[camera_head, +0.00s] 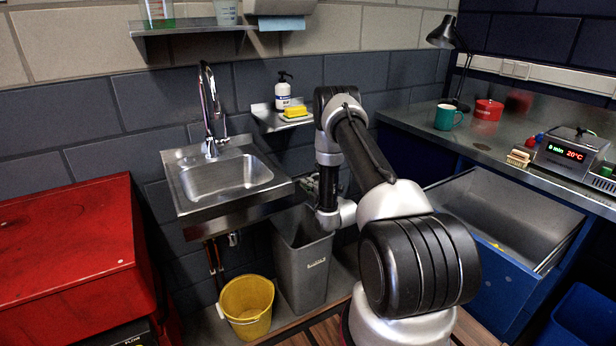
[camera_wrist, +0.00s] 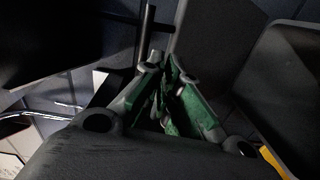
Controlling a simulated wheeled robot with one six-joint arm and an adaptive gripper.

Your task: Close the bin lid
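The grey bin (camera_head: 303,275) stands on the floor under and right of the sink, its top open. A dark grey panel (camera_head: 290,226) rises at the back of the bin's mouth; it looks like the raised lid, but I cannot tell lid from inner wall. In the wrist view a flat grey panel (camera_wrist: 217,45) lies beyond the fingers, beside a grey bin-like shape (camera_wrist: 290,85). My gripper (camera_wrist: 168,68) has green-padded fingers drawn together at the tips, with nothing visible between them. In the head view my arm mostly hides it, above the bin's back.
The metal sink (camera_head: 228,178) overhangs at the bin's left. A yellow bucket (camera_head: 246,305) stands at its left front. A small shelf (camera_head: 268,119) with a soap bottle and sponge is above. A blue cabinet with an open metal tray (camera_head: 490,215) stands to the right.

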